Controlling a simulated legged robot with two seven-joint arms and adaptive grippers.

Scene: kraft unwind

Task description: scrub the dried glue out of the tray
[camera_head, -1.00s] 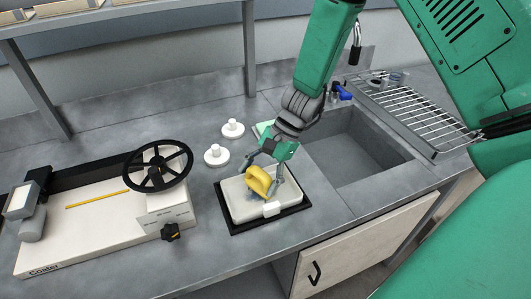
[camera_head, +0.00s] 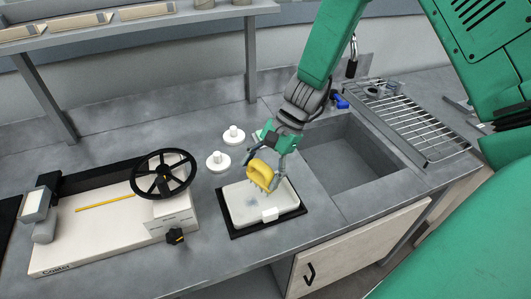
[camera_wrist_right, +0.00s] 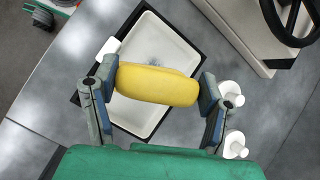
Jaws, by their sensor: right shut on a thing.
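The white tray (camera_head: 238,213) sits on a black mat (camera_head: 236,233) on the grey counter. A greyish-blue patch (camera_head: 251,201) shows on its floor, left of the middle; it also shows in the right wrist view (camera_wrist_right: 154,60). My right gripper (camera_head: 265,165) is shut on a yellow sponge (camera_head: 261,175) over the tray's back part. In the right wrist view the sponge (camera_wrist_right: 157,84) sits between both fingers and hides part of the tray (camera_wrist_right: 172,38). Whether the sponge touches the tray is unclear. My left gripper is not in view.
A sink (camera_head: 352,160) lies right of the tray, with a wire rack (camera_head: 415,120) beyond it. Two white knobbed discs stand behind the tray (camera_head: 218,161). The coater (camera_head: 110,240) with a black handwheel (camera_head: 163,174) stands at left. A white block (camera_head: 270,214) is at the tray's front rim.

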